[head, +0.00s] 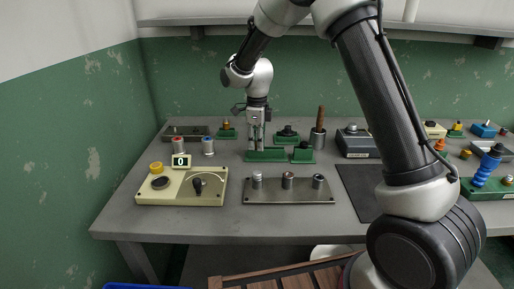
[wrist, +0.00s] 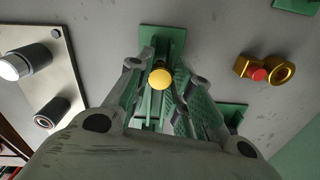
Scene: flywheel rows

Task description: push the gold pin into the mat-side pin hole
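My gripper (head: 257,146) points straight down over the long green block (head: 265,156) in the head view. In the wrist view the round gold head of the gold pin (wrist: 160,78) sits between my two fingers, which flank it closely on both sides. The green block (wrist: 162,36) shows beyond and beneath the fingers. The pin's shaft and its lower end are hidden from the wrist camera. The mat-side pin hole cannot be made out in either view. The dark mat (head: 359,190) lies to the right on the bench.
A metal plate (head: 290,197) with upright cylinders stands in front of the block. A cream box (head: 182,197) with a dial is at the left. Green stands (head: 303,156) are close on the right. A gold piece with a red button (wrist: 258,73) shows in the wrist view.

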